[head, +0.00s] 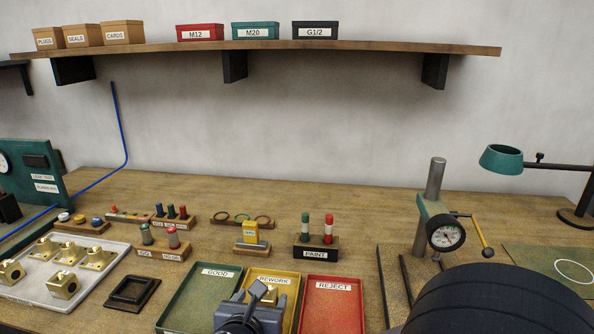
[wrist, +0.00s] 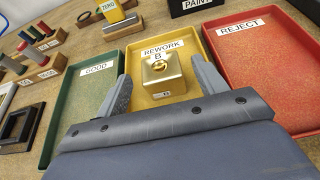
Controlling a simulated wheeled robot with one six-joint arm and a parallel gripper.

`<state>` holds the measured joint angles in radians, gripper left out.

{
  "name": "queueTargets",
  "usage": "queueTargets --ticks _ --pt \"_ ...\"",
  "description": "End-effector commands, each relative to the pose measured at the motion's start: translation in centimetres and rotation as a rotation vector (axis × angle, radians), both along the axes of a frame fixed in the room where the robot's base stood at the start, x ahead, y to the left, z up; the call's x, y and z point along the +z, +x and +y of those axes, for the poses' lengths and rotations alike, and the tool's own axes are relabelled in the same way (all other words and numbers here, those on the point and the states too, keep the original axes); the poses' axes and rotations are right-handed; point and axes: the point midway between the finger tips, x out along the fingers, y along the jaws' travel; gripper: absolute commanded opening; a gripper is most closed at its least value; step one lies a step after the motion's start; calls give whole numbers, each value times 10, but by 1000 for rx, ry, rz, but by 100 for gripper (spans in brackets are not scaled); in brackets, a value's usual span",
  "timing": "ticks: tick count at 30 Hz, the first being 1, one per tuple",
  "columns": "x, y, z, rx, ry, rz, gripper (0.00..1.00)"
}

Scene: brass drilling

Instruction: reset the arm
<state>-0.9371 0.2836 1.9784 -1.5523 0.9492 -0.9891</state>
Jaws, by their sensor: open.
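My gripper (wrist: 163,84) is open over the yellow REWORK tray, with its two fingers spread either side of a brass block in the wrist view. The brass block (wrist: 162,74) has a round hole in its top and a small tag on its front. It sits in the REWORK tray (wrist: 177,34). I cannot tell whether the fingers touch it. In the head view my gripper (head: 262,296) covers the front of the REWORK tray (head: 290,282) and hides much of the block.
The green GOOD tray (head: 195,296) and red REJECT tray (head: 333,312) flank it. Several brass parts stand on a pale tray (head: 108,263) at left. A PAINT holder (head: 316,253) and yellow ZERO block (head: 256,232) stand behind. A dial-gauge stand (head: 436,205) is at right.

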Motion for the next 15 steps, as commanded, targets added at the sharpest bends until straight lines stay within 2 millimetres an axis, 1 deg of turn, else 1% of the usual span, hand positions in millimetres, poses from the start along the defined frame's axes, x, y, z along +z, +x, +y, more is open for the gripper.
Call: queueTargets --ticks 1,4,6,7,9,12,15 --pt "-6 9 -3 -4 -3 2 67" --pt "-12 25 -5 -4 0 2 67" --pt "-20 34 -6 -4 -1 3 67" --pt "-20 32 -5 -1 0 2 67" --pt "-4 31 -5 0 3 -1 67" --pt "4 31 -4 0 2 0 67" --pt "8 31 -5 0 1 0 67"
